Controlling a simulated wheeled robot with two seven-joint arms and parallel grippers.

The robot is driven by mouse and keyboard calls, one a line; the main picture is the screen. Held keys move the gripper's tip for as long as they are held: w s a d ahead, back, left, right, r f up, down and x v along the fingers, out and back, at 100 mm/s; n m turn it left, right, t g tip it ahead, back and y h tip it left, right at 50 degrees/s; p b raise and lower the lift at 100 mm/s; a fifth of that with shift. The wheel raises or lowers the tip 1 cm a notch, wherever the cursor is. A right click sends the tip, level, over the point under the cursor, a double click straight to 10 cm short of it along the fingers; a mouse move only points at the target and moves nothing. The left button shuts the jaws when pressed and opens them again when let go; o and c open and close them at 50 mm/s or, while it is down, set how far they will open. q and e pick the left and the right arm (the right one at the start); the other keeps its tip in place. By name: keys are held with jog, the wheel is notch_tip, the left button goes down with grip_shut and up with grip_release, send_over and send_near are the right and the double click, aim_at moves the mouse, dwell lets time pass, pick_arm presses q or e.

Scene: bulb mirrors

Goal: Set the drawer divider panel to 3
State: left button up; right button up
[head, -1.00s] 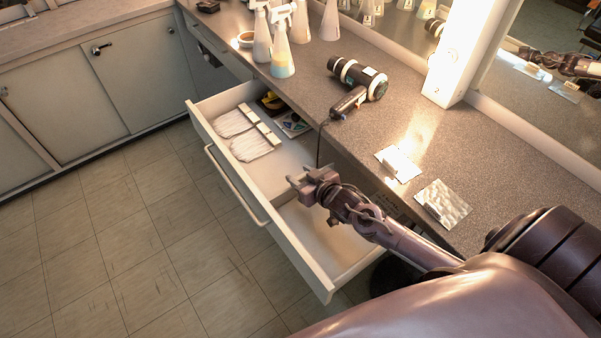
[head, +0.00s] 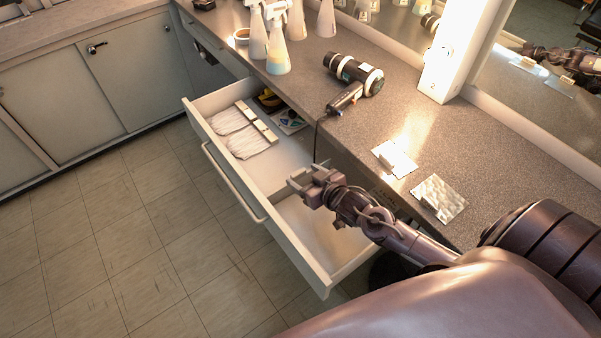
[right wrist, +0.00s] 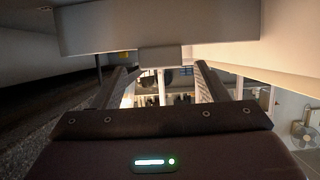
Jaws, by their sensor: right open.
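The drawer (head: 236,192) is pulled out below the counter. My right gripper (head: 296,178) is open over the drawer's middle, its fingers pointing toward the far part. In the right wrist view the pale divider panel (right wrist: 150,26) crosses the top of the picture, with a small grey tab (right wrist: 160,58) below it. The tab appears between my two open fingers (right wrist: 161,80); I cannot tell whether they touch it. No position numbers are readable. My left gripper is not in view.
White brushes (head: 246,140) lie in the drawer's far part; its near part (head: 315,232) looks empty. A dark cord hangs close beside my gripper.

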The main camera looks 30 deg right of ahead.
jog(key=v, duration=0.4)
jog(key=shift+s+r, duration=0.1)
jog(key=shift+s, duration=0.25)
